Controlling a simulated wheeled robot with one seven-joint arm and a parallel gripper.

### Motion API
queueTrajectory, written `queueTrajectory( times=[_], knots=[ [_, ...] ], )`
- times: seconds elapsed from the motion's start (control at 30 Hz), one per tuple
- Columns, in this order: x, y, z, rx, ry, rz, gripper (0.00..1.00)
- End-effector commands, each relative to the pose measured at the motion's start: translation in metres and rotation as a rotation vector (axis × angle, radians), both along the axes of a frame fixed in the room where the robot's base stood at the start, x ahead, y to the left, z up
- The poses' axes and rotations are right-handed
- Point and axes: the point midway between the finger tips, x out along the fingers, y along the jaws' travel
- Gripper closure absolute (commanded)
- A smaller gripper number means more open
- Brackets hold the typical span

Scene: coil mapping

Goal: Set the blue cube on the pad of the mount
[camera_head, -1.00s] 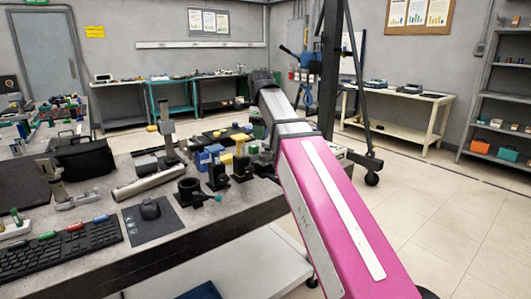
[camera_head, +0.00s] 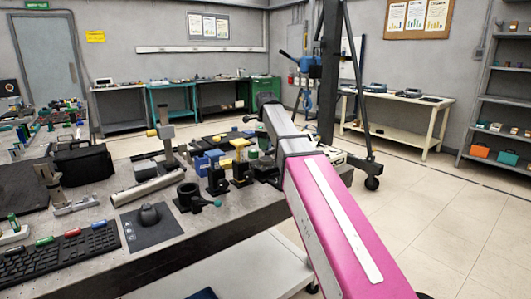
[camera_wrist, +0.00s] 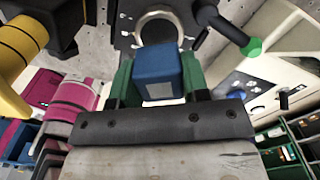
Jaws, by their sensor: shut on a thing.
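My gripper (camera_wrist: 158,76) is shut on the blue cube (camera_wrist: 158,70), which sits between its two green fingers in the wrist view. Just beyond the cube is a pale metal ring (camera_wrist: 158,14) on a dark plate (camera_wrist: 122,24), partly covered by the cube. I cannot tell whether this is the mount, and no pad shows clearly. In the head view my arm hides the gripper and the held cube.
Beside the ring is a dark rod with a green knob (camera_wrist: 251,47). A yellow cylinder (camera_wrist: 22,42) stands at left. On the workbench (camera_head: 105,208) are black fixtures, one with a yellow top (camera_head: 240,143), and a black ring holder (camera_head: 188,196). Open floor lies at right.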

Motion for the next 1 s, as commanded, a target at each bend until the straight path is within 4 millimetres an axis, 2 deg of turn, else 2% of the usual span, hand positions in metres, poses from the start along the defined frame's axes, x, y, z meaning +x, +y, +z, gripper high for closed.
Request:
queueTrajectory(
  times=[0.3,0.7,0.73,0.8,1.0],
  knots=[
    [-0.001,0.0,-0.036,0.0,0.001,0.0,0.82],
    [-0.001,0.0,-0.041,0.0,0.0,0.001,0.82],
    [-0.001,0.0,-0.041,0.0,0.0,0.001,0.51],
    [-0.001,0.0,-0.041,0.0,0.0,0.001,0.32],
    [-0.001,0.0,-0.041,0.0,0.0,0.001,0.32]
  ],
)
